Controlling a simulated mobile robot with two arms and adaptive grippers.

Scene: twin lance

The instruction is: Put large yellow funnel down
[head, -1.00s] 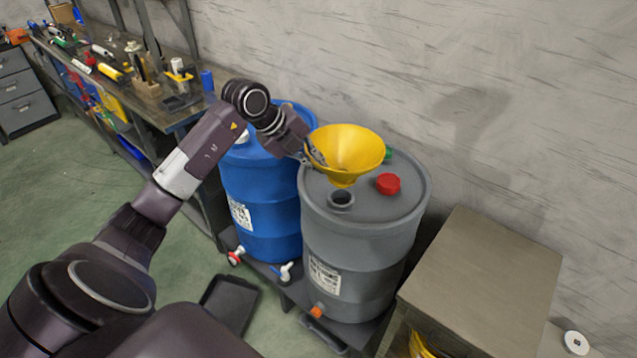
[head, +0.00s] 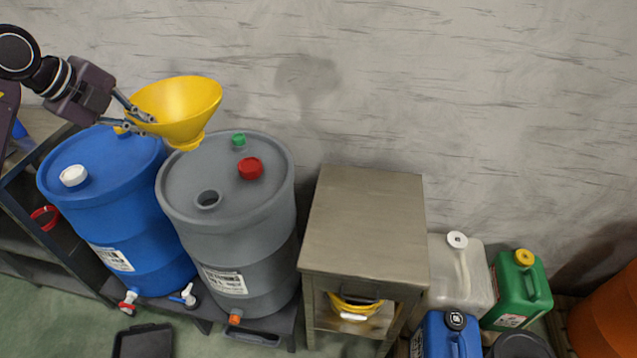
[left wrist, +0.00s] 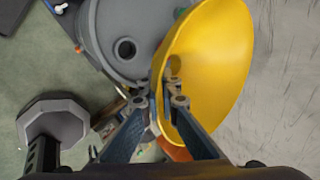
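The large yellow funnel (head: 178,108) is held in the air above the grey drum (head: 227,187), wide mouth up and tilted, its spout pointing down. My left gripper (head: 140,112) comes in from the left and is shut on the funnel's near side. In the left wrist view the two fingers (left wrist: 162,95) close on the rim of the funnel (left wrist: 215,70). The grey drum's open hole (head: 208,199) shows below and right of the spout, apart from it. My right gripper is not in view.
A blue drum (head: 110,190) stands left of the grey one. A metal stand (head: 365,220) with a clear flat top is to the right, a yellow item (head: 355,303) on its lower shelf. Jerrycans (head: 455,270) stand further right. A red cap (head: 250,168) lies on the grey drum.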

